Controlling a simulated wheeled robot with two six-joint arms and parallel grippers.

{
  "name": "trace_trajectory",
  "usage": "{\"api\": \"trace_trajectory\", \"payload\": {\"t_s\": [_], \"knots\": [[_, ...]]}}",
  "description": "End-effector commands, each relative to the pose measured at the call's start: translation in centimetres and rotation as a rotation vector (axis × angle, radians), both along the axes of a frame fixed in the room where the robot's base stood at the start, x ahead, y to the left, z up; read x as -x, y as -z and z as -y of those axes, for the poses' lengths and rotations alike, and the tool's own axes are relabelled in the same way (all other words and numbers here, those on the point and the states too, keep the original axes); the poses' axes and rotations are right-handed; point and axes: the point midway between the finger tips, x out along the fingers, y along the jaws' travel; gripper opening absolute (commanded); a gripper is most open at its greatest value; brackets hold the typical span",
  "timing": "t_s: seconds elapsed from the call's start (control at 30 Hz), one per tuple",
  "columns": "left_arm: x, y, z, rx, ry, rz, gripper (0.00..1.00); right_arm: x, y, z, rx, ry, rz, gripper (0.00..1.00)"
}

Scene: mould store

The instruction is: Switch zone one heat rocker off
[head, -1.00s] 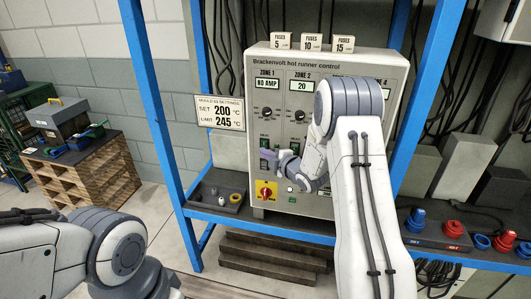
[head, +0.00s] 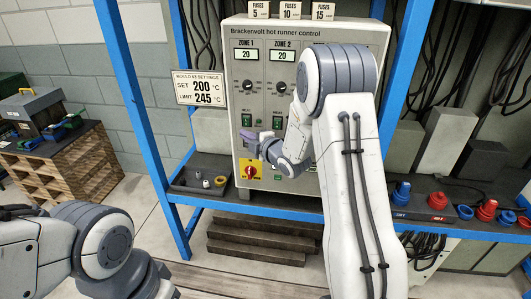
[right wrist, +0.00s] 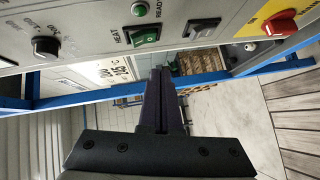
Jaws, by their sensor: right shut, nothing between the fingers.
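The grey Brackenvolt hot runner control box (head: 330,36) stands on the shelf. Its zone 1 display (head: 247,55) reads 20. The green zone 1 heat rocker (head: 247,120) shows below the zone 1 knob. In the right wrist view a green rocker (right wrist: 144,37) marked HEAT sits between a black knob and a grey fitting; I cannot tell which side is pressed in. My right gripper (head: 249,136) is shut and empty, in front of the box just below the rocker. Its fingers (right wrist: 161,98) show apart from the panel in the right wrist view. My left gripper is out of view.
A red and yellow main switch (head: 250,169) is close below the right gripper; it also shows in the right wrist view (right wrist: 281,22). Blue frame posts (head: 135,110) flank the box. A dark tray (head: 184,187) with small parts is left of it.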

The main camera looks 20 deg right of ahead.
Motion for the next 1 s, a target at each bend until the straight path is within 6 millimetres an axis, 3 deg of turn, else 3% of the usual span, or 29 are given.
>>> {"api": "trace_trajectory", "payload": {"t_s": [0.2,0.4,0.6,1.0], "knots": [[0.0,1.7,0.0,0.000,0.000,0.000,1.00,5.4,0.3,1.8,-0.001,0.011,0.000,0.00],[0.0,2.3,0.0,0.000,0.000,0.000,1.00,8.6,0.2,2.6,0.000,0.012,0.000,0.00],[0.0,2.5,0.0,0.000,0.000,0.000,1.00,9.8,0.1,2.7,0.000,0.009,-0.001,0.00],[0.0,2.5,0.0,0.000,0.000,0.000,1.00,9.8,0.0,2.6,-0.001,0.006,0.000,0.00]]}}
